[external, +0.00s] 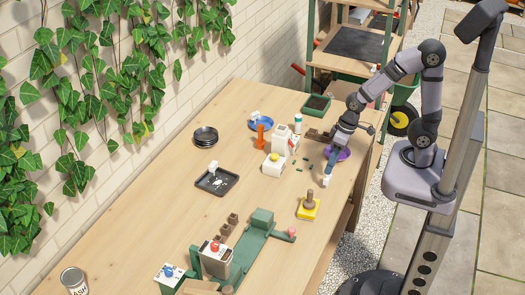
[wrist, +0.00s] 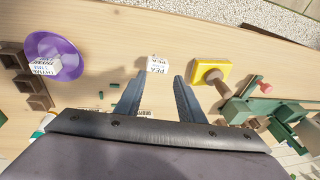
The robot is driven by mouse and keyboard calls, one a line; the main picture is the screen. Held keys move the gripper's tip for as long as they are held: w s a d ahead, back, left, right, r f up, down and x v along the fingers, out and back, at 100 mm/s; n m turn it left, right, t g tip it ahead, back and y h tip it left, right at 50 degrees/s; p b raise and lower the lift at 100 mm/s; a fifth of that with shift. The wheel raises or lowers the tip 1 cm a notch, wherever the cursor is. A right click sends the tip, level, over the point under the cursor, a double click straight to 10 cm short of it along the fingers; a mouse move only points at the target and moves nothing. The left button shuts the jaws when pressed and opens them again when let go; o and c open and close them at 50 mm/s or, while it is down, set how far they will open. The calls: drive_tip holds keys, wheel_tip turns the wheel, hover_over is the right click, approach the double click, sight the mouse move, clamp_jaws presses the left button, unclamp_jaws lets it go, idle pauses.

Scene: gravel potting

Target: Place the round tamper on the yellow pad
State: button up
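The round tamper (external: 310,199), brown with an upright knobbed handle, stands on the yellow pad (external: 303,214) near the table's right edge. In the wrist view the tamper (wrist: 211,76) also sits over the yellow pad (wrist: 227,67), right of my fingers. My gripper (external: 328,165) is farther up the table, apart from the tamper. In the wrist view my gripper (wrist: 158,80) has its two fingers spread with nothing between them. The tamper's underside is hidden.
A small white labelled block (wrist: 157,63) lies just beyond my fingertips. A purple saucer (wrist: 66,66) with a labelled block is at left. A green bench tool (external: 245,245) stands nearer the camera. A black tray (external: 204,190) and white canisters (external: 273,168) stand farther left.

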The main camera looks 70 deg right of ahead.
drive_tip(key=s+d+r+g+h, duration=0.1)
drive_tip(key=s+d+g, duration=0.1)
drive_tip(key=s+d, duration=0.4)
drive_tip(key=shift+s+d+h+p, duration=0.35)
drive_tip(key=shift+d+h+p, duration=0.1)
drive_tip(key=shift+d, duration=0.85)
